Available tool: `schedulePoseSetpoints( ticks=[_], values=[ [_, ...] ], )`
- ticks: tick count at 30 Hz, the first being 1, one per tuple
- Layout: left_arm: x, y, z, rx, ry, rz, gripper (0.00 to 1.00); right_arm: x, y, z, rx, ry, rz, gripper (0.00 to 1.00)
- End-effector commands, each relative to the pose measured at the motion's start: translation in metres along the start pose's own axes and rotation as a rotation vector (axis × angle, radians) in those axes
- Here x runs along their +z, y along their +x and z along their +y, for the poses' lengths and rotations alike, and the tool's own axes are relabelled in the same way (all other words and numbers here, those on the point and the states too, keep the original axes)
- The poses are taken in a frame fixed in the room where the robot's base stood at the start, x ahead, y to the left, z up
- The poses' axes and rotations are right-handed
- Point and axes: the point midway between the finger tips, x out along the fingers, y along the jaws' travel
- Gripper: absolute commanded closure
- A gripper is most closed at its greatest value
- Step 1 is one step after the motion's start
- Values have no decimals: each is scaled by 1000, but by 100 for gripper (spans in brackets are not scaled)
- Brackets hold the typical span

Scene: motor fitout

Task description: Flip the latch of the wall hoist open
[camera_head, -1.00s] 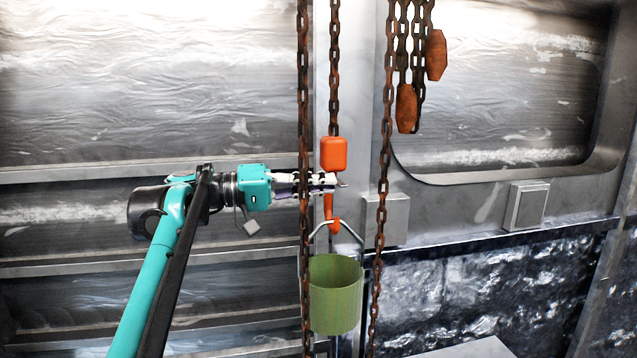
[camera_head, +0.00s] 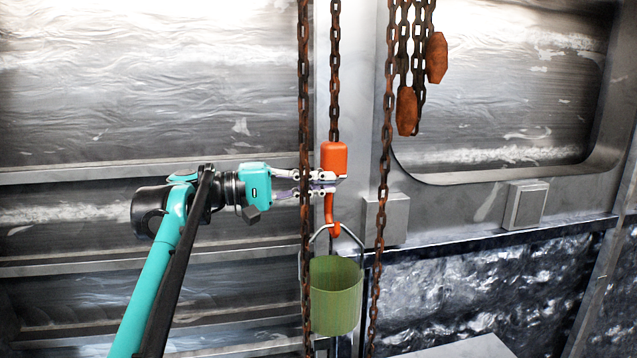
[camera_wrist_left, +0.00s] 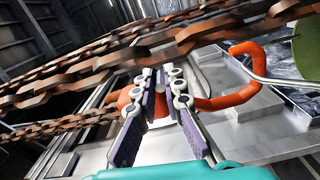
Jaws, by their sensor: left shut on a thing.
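The wall hoist's orange hook (camera_head: 330,217) hangs below an orange block (camera_head: 334,157) on a rusty chain. It also shows in the left wrist view (camera_wrist_left: 228,101), curving to the right. My left gripper (camera_head: 334,184) comes in from the left just under the block. Its two fingers, one above the other, sit at the top of the hook. In the left wrist view my left gripper (camera_wrist_left: 162,85) is shut on the small latch, which the fingers mostly hide. A green bucket (camera_head: 336,297) hangs from the hook by its metal handle. My right gripper is not in view.
A rusty chain (camera_head: 304,90) hangs in front of my left gripper, and another (camera_head: 384,160) hangs to the right of the hook. Two rust-brown weights (camera_head: 407,110) hang at upper right. Grey boxes (camera_head: 525,205) are fixed to the metal wall.

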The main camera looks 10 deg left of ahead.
Motion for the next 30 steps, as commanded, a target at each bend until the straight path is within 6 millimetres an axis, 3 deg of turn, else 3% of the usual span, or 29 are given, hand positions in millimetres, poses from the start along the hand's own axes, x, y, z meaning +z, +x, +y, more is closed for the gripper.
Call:
schedulePoseSetpoints(
  ticks=[7, 8, 9, 10, 25, 30],
  values=[
    [0, 1, 0, 0, 1, -2, 100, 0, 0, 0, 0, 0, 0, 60],
    [0, 1, 0, 0, 1, -2, 83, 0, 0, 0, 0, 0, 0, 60],
    [1, 1, 0, 0, 1, -2, 72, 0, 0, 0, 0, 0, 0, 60],
    [0, 1, 0, 0, 1, -2, 70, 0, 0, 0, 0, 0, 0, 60],
    [0, 0, 0, -1, 1, -1, 70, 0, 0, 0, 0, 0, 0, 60],
    [-1, -17, 0, -1, 1, 2, 70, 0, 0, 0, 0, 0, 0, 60]
  ],
)
